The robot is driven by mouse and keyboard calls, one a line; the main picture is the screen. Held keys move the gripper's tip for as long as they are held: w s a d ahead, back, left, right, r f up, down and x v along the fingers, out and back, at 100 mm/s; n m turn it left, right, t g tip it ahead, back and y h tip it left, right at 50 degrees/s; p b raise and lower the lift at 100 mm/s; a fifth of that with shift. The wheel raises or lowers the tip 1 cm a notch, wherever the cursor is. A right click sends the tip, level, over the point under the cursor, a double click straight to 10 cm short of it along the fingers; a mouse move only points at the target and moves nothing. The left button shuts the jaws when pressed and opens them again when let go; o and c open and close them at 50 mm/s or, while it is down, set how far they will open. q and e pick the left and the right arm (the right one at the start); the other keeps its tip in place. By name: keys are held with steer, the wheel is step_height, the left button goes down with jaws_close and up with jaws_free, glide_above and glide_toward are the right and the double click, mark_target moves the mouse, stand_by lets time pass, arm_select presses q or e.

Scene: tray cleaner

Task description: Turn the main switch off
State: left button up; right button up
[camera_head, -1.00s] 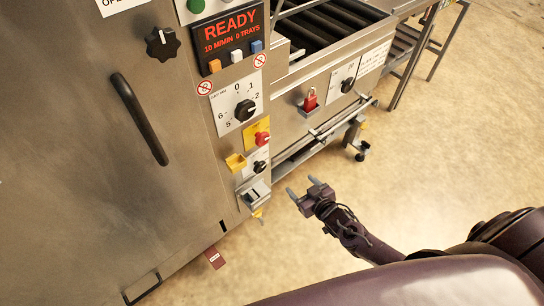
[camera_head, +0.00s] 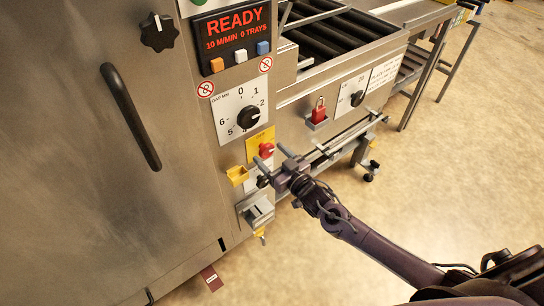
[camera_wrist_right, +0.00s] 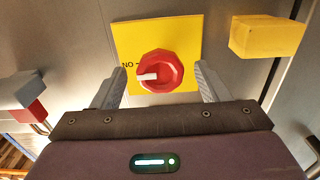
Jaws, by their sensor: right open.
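The main switch is a red rotary knob (camera_head: 267,150) on a yellow plate (camera_head: 254,141) on the machine's front. In the right wrist view the knob (camera_wrist_right: 172,66) has a white pointer mark aimed left at lettering that looks like "ON" upside down. My right gripper (camera_head: 272,159) is open in front of the switch. In the right wrist view its fingers (camera_wrist_right: 160,82) stand to either side of the knob, with gaps visible; I cannot tell how far their tips are from the plate. My left gripper is not in view.
A yellow bracket (camera_head: 237,175) sticks out beside the switch. A black selector knob (camera_head: 248,117) is above, and a grey box (camera_head: 258,211) below. The display (camera_head: 232,34) reads READY. Open floor lies at right.

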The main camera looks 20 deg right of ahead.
steer(key=shift+w, duration=0.1)
steer(key=c, duration=1)
